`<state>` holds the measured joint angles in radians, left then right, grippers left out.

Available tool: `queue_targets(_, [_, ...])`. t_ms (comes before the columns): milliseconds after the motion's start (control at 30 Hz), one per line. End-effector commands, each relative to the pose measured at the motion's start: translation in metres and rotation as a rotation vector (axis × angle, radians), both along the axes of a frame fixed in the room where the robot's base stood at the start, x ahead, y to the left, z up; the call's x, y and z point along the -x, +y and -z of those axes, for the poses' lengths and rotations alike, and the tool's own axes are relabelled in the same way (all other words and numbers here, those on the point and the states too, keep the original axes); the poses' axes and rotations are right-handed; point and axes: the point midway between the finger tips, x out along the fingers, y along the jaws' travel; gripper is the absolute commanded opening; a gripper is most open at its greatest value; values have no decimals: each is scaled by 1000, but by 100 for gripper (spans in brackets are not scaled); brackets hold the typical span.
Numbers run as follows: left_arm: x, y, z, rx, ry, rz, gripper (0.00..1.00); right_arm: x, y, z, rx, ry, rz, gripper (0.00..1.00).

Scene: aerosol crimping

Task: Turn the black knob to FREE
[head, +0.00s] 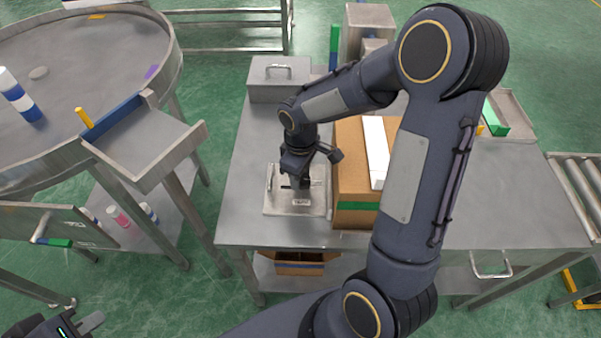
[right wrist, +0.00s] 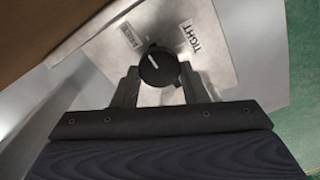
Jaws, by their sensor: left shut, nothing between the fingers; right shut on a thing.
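The black knob (right wrist: 165,72) is round with a short white pointer line and sits on a pale metal plate (right wrist: 222,62). In the right wrist view a TIGHT label (right wrist: 190,38) is up and right of it. Another small label (right wrist: 127,35), hard to read, is up and left. The pointer line slants; which label it marks is not clear. My right gripper (right wrist: 159,82) is shut on the knob, a finger on each side. In the head view my right gripper (head: 297,180) hides the knob above the plate (head: 275,205). My left gripper (head: 88,324) is shut and empty at the lower left.
A cardboard box (head: 352,160) with a white strip on top stands close right of the plate on the steel table (head: 245,225). A metal box (head: 280,80) with a handle is behind. A round steel table (head: 90,60) stands left. The table's right part is largely clear.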

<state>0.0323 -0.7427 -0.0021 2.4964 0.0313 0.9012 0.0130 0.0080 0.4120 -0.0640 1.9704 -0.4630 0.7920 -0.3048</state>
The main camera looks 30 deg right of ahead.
Motion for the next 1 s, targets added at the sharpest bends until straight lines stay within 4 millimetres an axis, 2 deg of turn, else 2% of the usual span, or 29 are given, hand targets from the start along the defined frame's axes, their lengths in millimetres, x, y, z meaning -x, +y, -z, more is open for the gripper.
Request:
queue_targets(467, [0, 0, 0, 0, 0, 0, 0, 0, 0, 0, 1, -2, -18, 16])
queue_targets(500, [0, 0, 0, 0, 0, 0, 0, 0, 0, 0, 1, -2, -18, 40])
queue_targets(667, [0, 0, 0, 0, 0, 0, 0, 0, 0, 0, 0, -1, -17, 61])
queue_targets(1000, [0, 0, -1, 0, 0, 0, 0, -1, 0, -5, 1, -3, -15, 61])
